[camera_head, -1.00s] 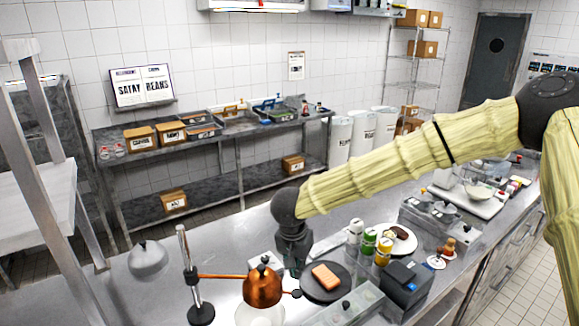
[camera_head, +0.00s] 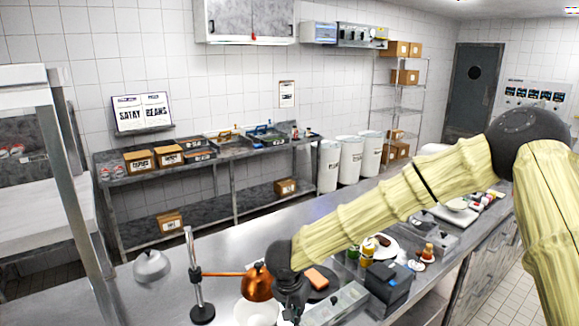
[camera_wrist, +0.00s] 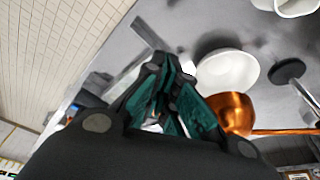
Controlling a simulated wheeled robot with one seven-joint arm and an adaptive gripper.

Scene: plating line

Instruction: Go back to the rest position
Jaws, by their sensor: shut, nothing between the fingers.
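My gripper (camera_head: 290,303) is low over the steel counter (camera_head: 235,240) in the head view, at the end of my arm, beside the copper lamp (camera_head: 257,284). In the wrist view my gripper (camera_wrist: 172,88) has its green-padded fingers drawn together with nothing held. A dark round plate (camera_head: 330,280) with an orange-brown slab (camera_head: 316,277) lies just right of the gripper in the head view, partly hidden by my arm. The white bowl (camera_wrist: 228,72) and copper lamp shade (camera_wrist: 232,112) show beside the fingers in the wrist view.
A dark box (camera_head: 388,284), bottles (camera_head: 368,250) and a lidded container (camera_head: 340,304) crowd the right of the gripper. A metal rack (camera_head: 75,190) stands at far left. The counter behind my arm is fairly clear.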

